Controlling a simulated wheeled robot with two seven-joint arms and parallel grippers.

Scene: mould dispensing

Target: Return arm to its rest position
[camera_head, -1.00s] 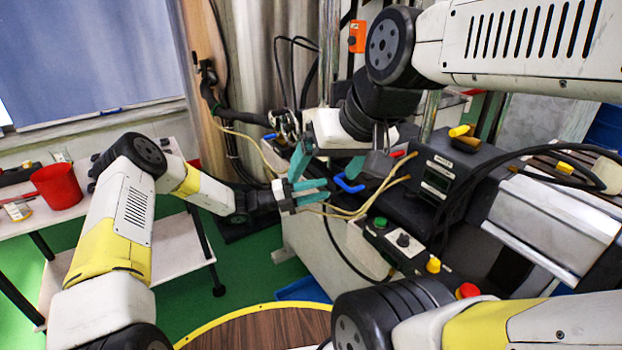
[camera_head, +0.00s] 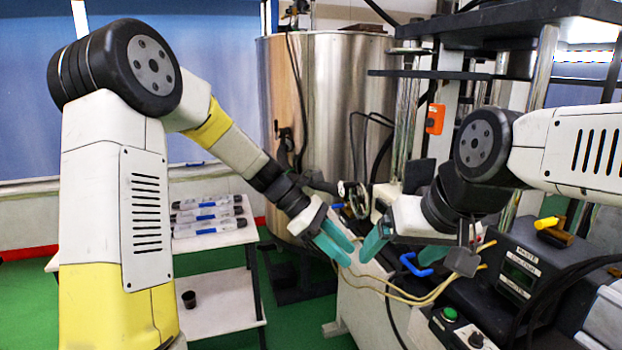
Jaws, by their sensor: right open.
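My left arm rises at the left of the head view and reaches down to the right. My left gripper (camera_head: 348,252) points down and right, its two teal fingers close together with nothing visible between them. From this angle I cannot tell how far apart they are. My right arm comes in from the right edge. My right gripper (camera_head: 400,254) is open, its teal fingers spread wide, with nothing seen between them. The two grippers are close side by side in the picture, in front of the machine.
A press machine with a control box (camera_head: 520,270), yellow hoses (camera_head: 425,298) and a blue handle (camera_head: 415,265) stands close by the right gripper. A steel drum (camera_head: 320,100) is behind. A white shelf table (camera_head: 215,243) holds several tubes (camera_head: 207,215) and a dark cup (camera_head: 189,299).

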